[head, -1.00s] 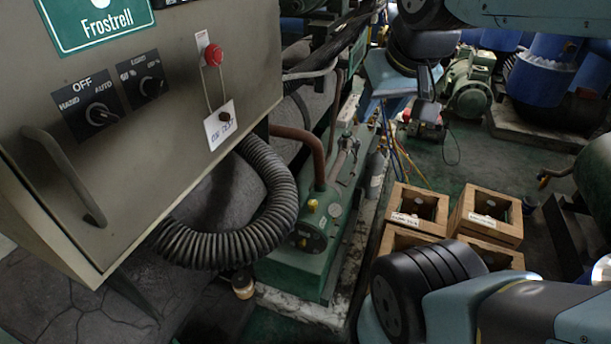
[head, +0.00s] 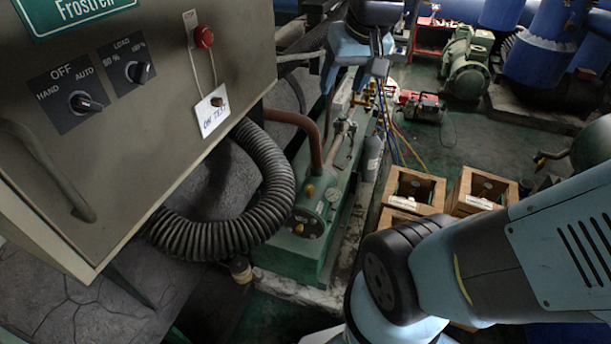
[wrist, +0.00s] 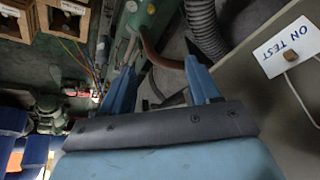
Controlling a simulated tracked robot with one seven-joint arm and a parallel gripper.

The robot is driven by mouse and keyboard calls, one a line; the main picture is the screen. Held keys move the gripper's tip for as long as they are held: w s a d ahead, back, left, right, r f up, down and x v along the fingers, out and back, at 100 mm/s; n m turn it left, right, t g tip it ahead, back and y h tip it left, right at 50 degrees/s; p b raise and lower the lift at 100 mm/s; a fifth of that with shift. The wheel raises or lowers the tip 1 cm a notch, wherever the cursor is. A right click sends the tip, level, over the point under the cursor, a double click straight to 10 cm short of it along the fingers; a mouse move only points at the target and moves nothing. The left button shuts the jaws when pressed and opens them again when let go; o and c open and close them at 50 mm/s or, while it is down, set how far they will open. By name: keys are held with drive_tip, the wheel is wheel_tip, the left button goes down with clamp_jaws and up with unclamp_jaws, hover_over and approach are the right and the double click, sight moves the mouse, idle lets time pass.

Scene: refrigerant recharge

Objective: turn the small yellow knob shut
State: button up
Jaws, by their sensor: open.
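A small yellow knob-like part (head: 309,190) sits on the near end of the green vessel (head: 322,212); it also shows in the wrist view (wrist: 151,9). Small brass-yellow fittings (head: 367,95) show at the vessel's far end, too small to tell whether one is a knob. My gripper (head: 352,85) hangs fingers down above the far part of the vessel, beyond the near-end yellow part. In the wrist view my gripper (wrist: 158,65) has its two blue fingers spread apart with nothing between them. It touches no yellow part that I can make out.
A grey control cabinet (head: 130,130) with an "ON TEST" tag (head: 212,108) stands at left. A black corrugated hose (head: 225,232) loops beside the vessel. Coloured hoses (head: 398,140) run down right of it. Open wooden crates (head: 480,192) stand on the floor at right.

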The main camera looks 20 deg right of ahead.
drive_tip(key=w+f+g, duration=0.2)
drive_tip(key=w+f, duration=0.5)
drive_tip(key=w, duration=0.3)
drive_tip(key=m+g, duration=0.1)
drive_tip(key=g, duration=0.2)
hover_over(309, 187)
wheel_tip(309, 187, down, 28)
drive_tip(key=shift+h, duration=0.4)
wheel_tip(309, 187, down, 14)
drive_tip(key=shift+d+f, duration=0.1)
drive_tip(key=shift+f, duration=0.1)
drive_tip(key=shift+c, duration=0.2)
